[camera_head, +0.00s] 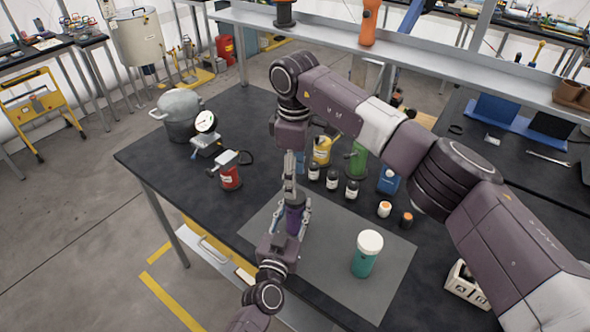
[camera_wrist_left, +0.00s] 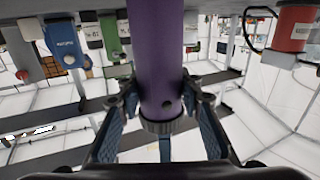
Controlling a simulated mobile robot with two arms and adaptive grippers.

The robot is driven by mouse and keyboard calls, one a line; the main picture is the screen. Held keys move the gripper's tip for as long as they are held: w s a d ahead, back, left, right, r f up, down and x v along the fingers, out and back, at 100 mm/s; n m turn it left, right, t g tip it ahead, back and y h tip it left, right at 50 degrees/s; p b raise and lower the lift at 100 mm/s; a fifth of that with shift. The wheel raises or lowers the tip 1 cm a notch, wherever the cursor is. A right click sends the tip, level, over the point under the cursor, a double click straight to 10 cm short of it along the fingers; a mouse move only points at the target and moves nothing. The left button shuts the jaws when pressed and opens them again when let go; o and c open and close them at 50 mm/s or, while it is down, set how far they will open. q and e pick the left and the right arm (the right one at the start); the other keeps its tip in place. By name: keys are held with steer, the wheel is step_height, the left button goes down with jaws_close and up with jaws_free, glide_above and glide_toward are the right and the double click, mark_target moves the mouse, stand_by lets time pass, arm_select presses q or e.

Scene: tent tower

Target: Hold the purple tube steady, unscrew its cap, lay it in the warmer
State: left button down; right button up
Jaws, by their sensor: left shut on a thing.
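The purple tube (camera_head: 294,220) stands roughly upright above the grey mat, between the fingers of my left gripper (camera_head: 291,212), which is shut on it. In the left wrist view, which looks upside down, the tube (camera_wrist_left: 156,55) runs down the middle between the fingers. A grey ridged ring (camera_wrist_left: 166,126) sits at its end; I cannot tell whether it is the cap. My right gripper (camera_head: 290,178) points down at the tube's top end, and its finger state is unclear. I cannot tell which thing is the warmer.
A teal jar with a white lid (camera_head: 366,254) stands on the grey mat (camera_head: 330,285). A red can (camera_head: 230,172), small dark bottles (camera_head: 333,178), a green bottle (camera_head: 357,160) and a blue bottle (camera_head: 389,180) stand around. A grey pot (camera_head: 180,112) is at the table's far left.

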step_height(320, 180, down, 6)
stand_by(0.4)
steer(key=shift+c, duration=0.2)
